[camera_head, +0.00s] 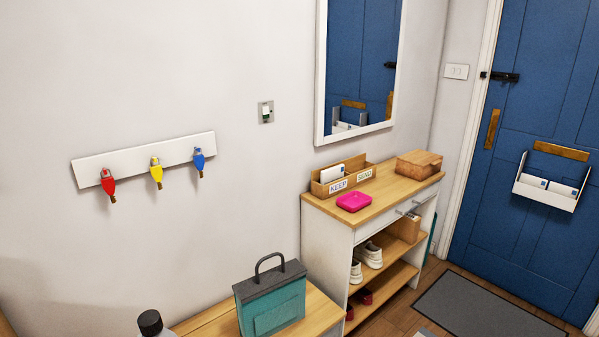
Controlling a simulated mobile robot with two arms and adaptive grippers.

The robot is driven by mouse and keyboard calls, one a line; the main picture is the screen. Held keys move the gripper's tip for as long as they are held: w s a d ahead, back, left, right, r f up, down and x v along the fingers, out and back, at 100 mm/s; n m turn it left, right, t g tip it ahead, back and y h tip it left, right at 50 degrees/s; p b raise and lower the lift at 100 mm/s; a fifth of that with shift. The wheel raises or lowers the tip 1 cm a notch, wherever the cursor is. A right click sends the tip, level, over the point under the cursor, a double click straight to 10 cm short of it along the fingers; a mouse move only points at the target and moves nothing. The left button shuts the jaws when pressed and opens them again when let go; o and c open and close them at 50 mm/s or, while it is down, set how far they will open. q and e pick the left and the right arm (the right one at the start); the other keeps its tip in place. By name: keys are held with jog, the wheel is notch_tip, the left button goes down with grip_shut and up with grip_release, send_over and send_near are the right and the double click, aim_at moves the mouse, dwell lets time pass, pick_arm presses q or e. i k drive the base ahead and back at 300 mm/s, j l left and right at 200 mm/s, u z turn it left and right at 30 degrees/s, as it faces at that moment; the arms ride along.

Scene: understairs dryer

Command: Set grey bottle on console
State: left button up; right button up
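A bottle with a black cap (150,322) shows at the bottom left edge of the view. Only its cap and a sliver of its greyish shoulder are visible; the rest is cut off, so I cannot tell what it rests on or whether anything holds it. The console (390,205) stands against the wall right of centre, below the mirror, with a wooden top, a white front and open shelves below. Neither of my grippers is in view.
A teal handled box (272,303) stands on a low wooden bench (205,323). The console top has bare strips along its front and near the wooden box.

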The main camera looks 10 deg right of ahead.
aim_at(402, 182)
jog(key=i+l, duration=0.2)
jog(key=l, duration=0.2)
jog(key=i+l, duration=0.2)
jog(key=l, duration=0.2)
jog(key=i+l, duration=0.2)
jog(key=l, duration=0.15)
jog(key=i+l, duration=0.2)
jog(key=l, duration=0.2)
jog(key=i+l, duration=0.2)
jog(key=l, duration=0.2)
jog(key=i+l, duration=0.35)
jog(key=l, duration=0.15)
jog(key=i+l, duration=0.35)
jog(key=l, duration=0.15)
jog(key=i+l, duration=0.75)
jog(key=l, duration=0.25)
